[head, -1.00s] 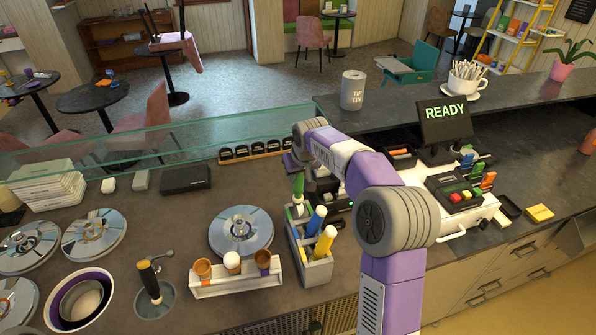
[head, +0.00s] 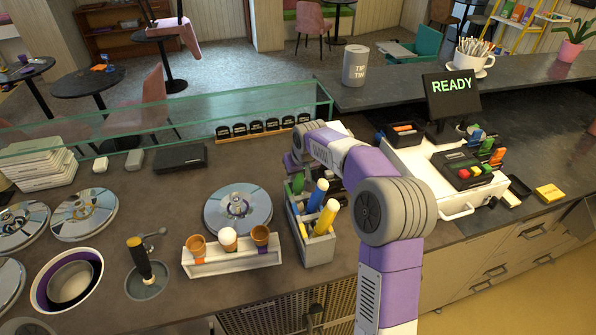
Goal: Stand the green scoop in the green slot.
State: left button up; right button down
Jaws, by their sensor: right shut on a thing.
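The green scoop (head: 298,184) shows only as a green handle at the back left of the grey scoop holder (head: 318,252). My right gripper (head: 297,168) is shut on the top of this handle, mostly hidden behind my own wrist. The handle looks upright, and its lower part is hidden by the holder. The green slot itself is hidden, so I cannot tell whether the scoop rests on its bottom. The blue scoop (head: 318,195) and the yellow scoop (head: 327,217) stand in the holder in front. My left gripper is out of view.
A white cone rack (head: 232,262) and a round metal lid (head: 238,210) are left of the holder. A white till (head: 425,172) stands to the right. The glass screen (head: 200,118) and a row of black labels (head: 262,128) run behind.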

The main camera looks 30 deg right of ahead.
jog(key=shift+f, duration=0.1)
jog(key=c, duration=0.8)
grip_release()
jog(key=p+v, duration=0.2)
jog(key=v, duration=0.1)
jog(key=w+p+v, duration=0.1)
jog(key=p+v, duration=0.1)
jog(key=v, duration=0.1)
jog(key=p+v, duration=0.2)
jog(key=v, duration=0.1)
jog(key=shift+w+d+r, duration=0.15)
jog(key=shift+w+r, duration=0.15)
jog(key=shift+r, duration=0.05)
